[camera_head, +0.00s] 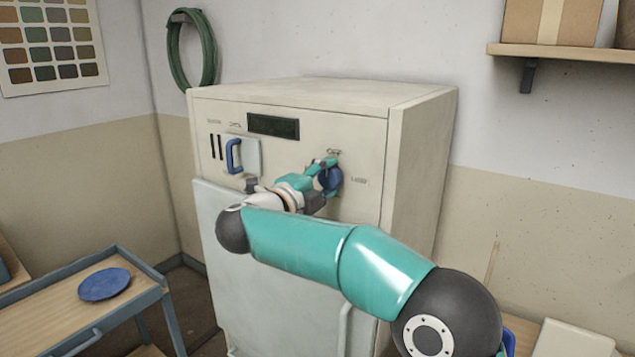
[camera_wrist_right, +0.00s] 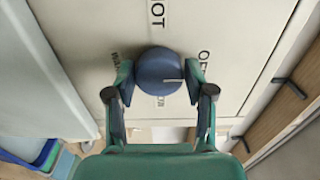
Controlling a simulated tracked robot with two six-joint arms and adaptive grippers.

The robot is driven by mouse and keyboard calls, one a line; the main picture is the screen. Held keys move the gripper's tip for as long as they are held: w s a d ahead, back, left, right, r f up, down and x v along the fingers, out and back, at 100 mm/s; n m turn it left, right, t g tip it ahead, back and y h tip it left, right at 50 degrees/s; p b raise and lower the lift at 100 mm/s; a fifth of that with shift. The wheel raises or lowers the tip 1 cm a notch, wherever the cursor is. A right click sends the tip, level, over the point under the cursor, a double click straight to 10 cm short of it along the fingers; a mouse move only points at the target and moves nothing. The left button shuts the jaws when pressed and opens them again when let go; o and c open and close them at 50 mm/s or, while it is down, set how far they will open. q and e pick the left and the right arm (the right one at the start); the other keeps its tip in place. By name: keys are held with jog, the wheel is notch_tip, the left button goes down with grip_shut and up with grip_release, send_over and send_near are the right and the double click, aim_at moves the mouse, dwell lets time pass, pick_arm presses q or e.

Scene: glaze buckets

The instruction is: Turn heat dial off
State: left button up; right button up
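The blue round heat dial (camera_head: 330,178) is on the upper right of the cream kiln front. In the right wrist view the dial (camera_wrist_right: 158,70) has a short pale line on its right half, and printed words around it, with HOT at the picture's top. My right gripper (camera_head: 322,178) is at the dial. In the right wrist view its fingers (camera_wrist_right: 160,82) stand on either side of the dial, close against its rim, and look shut on it. The gripper hides part of the dial in the head view. My left gripper is not in view.
The cream kiln (camera_head: 424,165) has a dark display (camera_head: 273,126) and a blue handle (camera_head: 233,156) left of the dial. A side table with a blue plate (camera_head: 104,284) stands at left. A wall shelf (camera_head: 570,52) with a box is at upper right.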

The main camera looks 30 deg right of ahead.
jog(key=shift+o, duration=1.1)
jog(key=shift+d+f, duration=0.1)
jog(key=shift+d, duration=0.05)
jog(key=shift+a, duration=0.2)
jog(key=v, duration=1.2)
jog(key=shift+w+f, duration=0.15)
jog(key=shift+f, duration=0.05)
